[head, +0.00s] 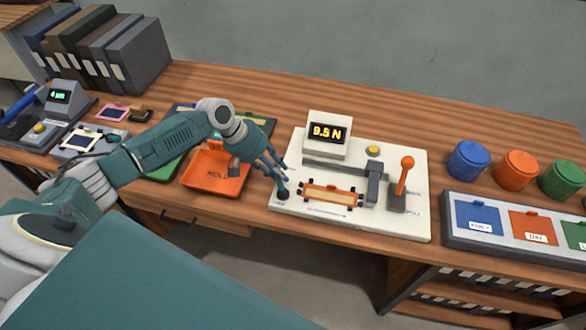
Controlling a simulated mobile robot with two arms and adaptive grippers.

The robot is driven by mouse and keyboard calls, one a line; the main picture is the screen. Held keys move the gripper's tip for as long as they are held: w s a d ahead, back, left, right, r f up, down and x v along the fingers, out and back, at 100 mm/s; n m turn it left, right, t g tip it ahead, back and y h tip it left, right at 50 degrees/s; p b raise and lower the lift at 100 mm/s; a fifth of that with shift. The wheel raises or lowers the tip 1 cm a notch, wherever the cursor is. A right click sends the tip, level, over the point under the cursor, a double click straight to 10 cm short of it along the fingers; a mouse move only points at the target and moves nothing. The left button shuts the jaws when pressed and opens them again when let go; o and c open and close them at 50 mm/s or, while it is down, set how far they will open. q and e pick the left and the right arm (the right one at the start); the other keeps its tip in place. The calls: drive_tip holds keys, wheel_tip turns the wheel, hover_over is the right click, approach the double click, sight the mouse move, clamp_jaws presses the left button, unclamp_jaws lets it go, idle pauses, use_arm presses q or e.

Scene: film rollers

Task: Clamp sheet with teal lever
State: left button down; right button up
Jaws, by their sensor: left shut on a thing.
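A white test fixture (415,157) stands on the wooden table, with a lit display (328,132) reading 9.5 N. The dark teal lever (282,190) stands at the fixture's front left corner. My left gripper (277,172) reaches in from the left and is shut on the teal lever; its fingers hide the lever's upper part. An orange-handled lever (405,176) stands upright at the fixture's right side. My right gripper is not in view.
An orange tray (213,186) lies just left of the fixture, under my left arm. Blue (468,160), orange (516,169) and green (562,178) canisters stand at the right, behind a labelled tray (450,222). Binders (137,55) stand at the back left. The table behind the fixture is clear.

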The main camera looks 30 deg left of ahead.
use_arm(q)
drive_tip(key=shift+s+d+f+m, duration=0.25)
drive_tip(key=shift+d+f+m, duration=0.05)
drive_tip(key=c, duration=1.4)
unclamp_jaws()
drive_tip(key=shift+c, duration=0.2)
drive_tip(key=shift+w+a+r, duration=0.1)
drive_tip(key=shift+r, duration=0.05)
drive_tip(key=shift+a+r, duration=0.2)
drive_tip(key=shift+r, duration=0.05)
drive_tip(key=v, duration=1.1)
drive_tip(key=shift+a, duration=0.15)
drive_tip(key=shift+r, duration=0.1)
